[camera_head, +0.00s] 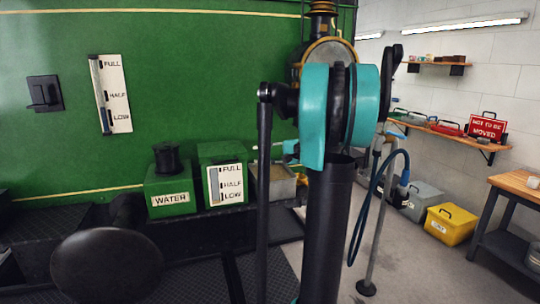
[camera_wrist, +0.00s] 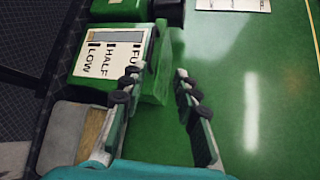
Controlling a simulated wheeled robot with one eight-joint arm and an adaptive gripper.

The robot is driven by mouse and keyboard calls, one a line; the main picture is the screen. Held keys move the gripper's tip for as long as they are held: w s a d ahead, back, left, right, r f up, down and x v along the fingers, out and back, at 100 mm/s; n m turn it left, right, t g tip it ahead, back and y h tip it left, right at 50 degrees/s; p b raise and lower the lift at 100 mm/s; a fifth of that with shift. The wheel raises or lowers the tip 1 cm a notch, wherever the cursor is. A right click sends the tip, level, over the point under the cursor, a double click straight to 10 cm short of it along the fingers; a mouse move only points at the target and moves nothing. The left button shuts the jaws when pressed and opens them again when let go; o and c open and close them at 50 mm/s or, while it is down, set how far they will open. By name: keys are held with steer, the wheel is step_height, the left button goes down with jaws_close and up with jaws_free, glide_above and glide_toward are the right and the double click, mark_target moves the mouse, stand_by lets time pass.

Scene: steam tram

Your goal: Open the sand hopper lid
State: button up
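A green box with a white FULL/HALF/LOW gauge (camera_head: 225,184) stands against the green wall and seems to be the sand hopper; no label names it. In the wrist view the box's gauge (camera_wrist: 112,55) is at upper left, turned sideways. My gripper (camera_wrist: 157,73) is open, its fingers apart, with the green edge of the box between and beyond the fingertips. I cannot tell whether they touch it. In the head view my arm hides most of my gripper.
A green WATER box (camera_head: 170,198) with a black cap stands to the left. A grey open-looking box (camera_head: 277,186) with tan contents is close on the right; it also shows in the wrist view (camera_wrist: 75,132). A yellow case (camera_head: 451,226) lies on the floor at right.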

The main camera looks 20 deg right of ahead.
steer(key=shift+v, duration=1.75)
